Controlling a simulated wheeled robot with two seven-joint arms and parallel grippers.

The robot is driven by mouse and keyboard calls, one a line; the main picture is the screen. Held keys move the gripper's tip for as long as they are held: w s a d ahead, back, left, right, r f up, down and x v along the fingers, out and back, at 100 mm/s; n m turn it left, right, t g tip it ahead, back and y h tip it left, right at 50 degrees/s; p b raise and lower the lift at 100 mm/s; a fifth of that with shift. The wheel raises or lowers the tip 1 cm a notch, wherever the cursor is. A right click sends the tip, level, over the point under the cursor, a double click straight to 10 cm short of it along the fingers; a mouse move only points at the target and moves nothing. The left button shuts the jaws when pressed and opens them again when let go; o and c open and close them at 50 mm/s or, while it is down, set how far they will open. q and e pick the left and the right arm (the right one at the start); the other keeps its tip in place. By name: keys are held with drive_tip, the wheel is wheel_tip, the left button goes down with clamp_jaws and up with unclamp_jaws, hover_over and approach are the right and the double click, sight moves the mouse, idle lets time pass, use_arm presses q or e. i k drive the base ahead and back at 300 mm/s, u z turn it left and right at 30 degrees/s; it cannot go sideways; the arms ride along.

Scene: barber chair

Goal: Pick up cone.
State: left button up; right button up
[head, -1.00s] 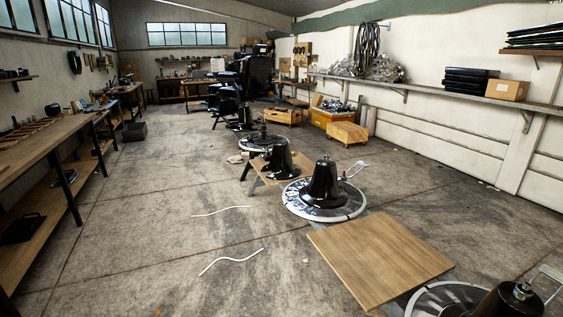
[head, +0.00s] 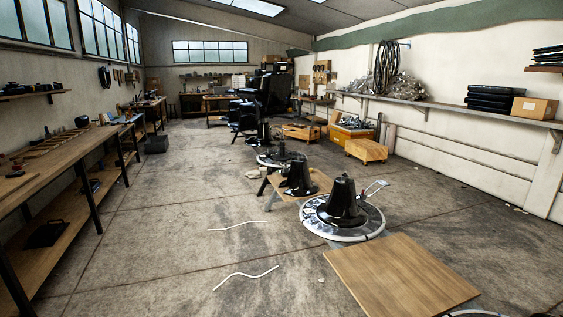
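A black cone-shaped piece (head: 342,202) stands upright on a round grey-and-white base (head: 366,226) right of the middle in the head view. A second black cone (head: 299,179) stands just behind it to the left, by a low wooden board. Further back, a smaller dark piece (head: 281,153) sits on another round base. I cannot tell which of these is the cone of the task. Neither of my grippers is in view.
A wooden panel (head: 399,274) lies in the front right. Two white strips (head: 245,277) lie on the floor. A workbench (head: 62,165) runs along the left, and a wall shelf (head: 440,113) along the right.

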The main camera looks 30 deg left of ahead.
sight(301, 184)
drive_tip(key=u, duration=0.65)
drive_tip(key=i, duration=1.3)
drive_tip(key=u, duration=0.95)
drive_tip(key=i, duration=2.3)
drive_tip(key=z, duration=0.3)
drive_tip(key=i, duration=1.65)
drive_tip(key=z, duration=1.5)
drive_tip(key=i, duration=1.05)
drive_tip(key=z, duration=0.7)
